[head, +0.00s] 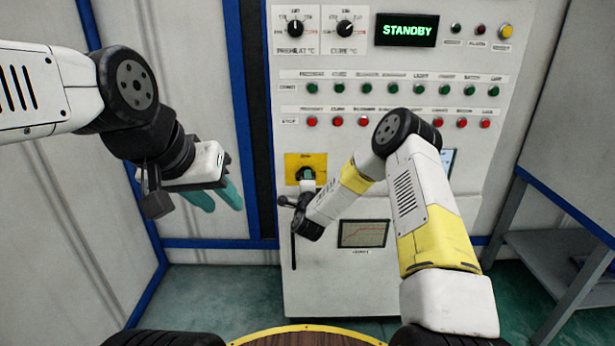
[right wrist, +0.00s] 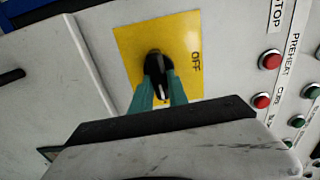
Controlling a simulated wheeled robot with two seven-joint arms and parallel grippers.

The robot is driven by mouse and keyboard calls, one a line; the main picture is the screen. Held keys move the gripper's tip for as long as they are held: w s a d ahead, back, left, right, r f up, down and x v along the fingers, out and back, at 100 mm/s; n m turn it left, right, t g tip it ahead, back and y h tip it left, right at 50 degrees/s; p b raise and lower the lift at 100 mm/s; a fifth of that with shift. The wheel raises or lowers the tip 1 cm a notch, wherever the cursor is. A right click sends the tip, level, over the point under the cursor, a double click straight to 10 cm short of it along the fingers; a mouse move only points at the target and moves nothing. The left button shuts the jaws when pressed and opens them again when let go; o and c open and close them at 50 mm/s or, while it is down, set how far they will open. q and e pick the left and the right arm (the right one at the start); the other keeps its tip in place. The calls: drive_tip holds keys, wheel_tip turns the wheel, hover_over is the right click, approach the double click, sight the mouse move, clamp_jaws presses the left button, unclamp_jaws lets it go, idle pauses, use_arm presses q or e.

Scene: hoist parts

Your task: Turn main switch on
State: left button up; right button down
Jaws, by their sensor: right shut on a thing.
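The main switch (head: 305,173) is a black rotary knob on a yellow plate (head: 292,163) on the front of the control cabinet. In the right wrist view the knob (right wrist: 157,64) sits between the teal fingers of my right gripper (right wrist: 160,88), which is shut on it. The plate (right wrist: 190,42) bears the word OFF at its right side. The fingers hide part of the knob, so I cannot tell its exact setting. The display (head: 407,30) reads STANDBY in green. My left gripper (head: 216,198) is open and empty, left of the cabinet.
The cabinet carries rows of green buttons (head: 415,88) and red buttons (head: 388,121), plus two dials (head: 345,28). A small chart screen (head: 363,234) is below the switch. A grey metal bench (head: 555,255) stands at the right.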

drive_tip(key=shift+f+m, duration=0.1)
drive_tip(key=shift+m, duration=0.2)
drive_tip(key=c, duration=1.3)
unclamp_jaws()
drive_tip(key=shift+s, duration=0.15)
drive_tip(key=s, duration=0.7)
drive_tip(key=shift+s, duration=0.3)
